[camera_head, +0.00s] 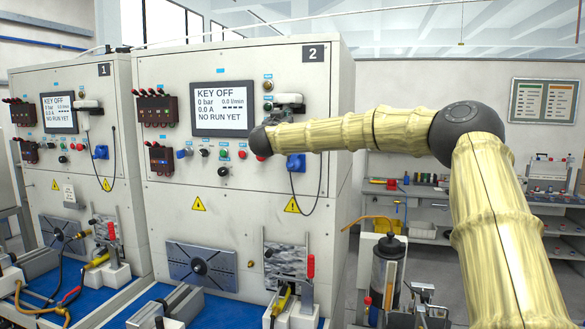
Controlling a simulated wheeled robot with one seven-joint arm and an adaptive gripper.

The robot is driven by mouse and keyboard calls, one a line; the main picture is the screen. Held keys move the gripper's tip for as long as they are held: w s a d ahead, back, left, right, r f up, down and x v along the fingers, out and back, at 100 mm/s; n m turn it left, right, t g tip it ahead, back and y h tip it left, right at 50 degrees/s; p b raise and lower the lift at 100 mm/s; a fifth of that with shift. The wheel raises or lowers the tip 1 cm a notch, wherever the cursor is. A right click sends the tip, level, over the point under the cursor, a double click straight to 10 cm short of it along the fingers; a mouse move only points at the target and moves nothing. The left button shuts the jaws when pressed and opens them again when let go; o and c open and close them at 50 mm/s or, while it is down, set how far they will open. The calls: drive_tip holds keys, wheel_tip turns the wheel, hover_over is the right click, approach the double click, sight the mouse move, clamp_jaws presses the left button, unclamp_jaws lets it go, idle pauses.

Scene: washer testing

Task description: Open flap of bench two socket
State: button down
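Bench two (240,219) is the tall light-grey cabinet marked "2" in the middle. A blue socket (296,163) is on the right side of its front panel, below a grey-white connector (288,99) in a holder. The socket is small here, and I cannot tell whether its flap is shut or raised. A dark cable hangs in a loop near the socket. My arm reaches in from the right and passes in front of the panel just above the socket. It ends in a dark round joint left of the socket. My gripper's fingers cannot be made out.
Bench two's screen (222,108) reads "KEY OFF" and "NO RUN YET". Buttons and dark terminal blocks (158,110) are left of my arm's end. Bench one (69,170) stands at left. Fixtures and a clear cylinder (386,268) stand low in front. Shelves (420,200) are behind.

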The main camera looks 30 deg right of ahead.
drive_tip(key=r, duration=0.3)
drive_tip(key=shift+w+r, duration=0.1)
drive_tip(key=shift+w, duration=0.2)
drive_tip(key=c, duration=1)
unclamp_jaws()
drive_tip(key=shift+s, duration=0.15)
drive_tip(key=shift+o, duration=0.7)
drive_tip(key=shift+s, duration=0.2)
drive_tip(key=shift+s+d, duration=0.25)
drive_tip(key=shift+d, duration=0.25)
drive_tip(key=shift+w+a+f, duration=0.25)
drive_tip(key=shift+w+a, duration=0.05)
drive_tip(key=shift+a, duration=0.1)
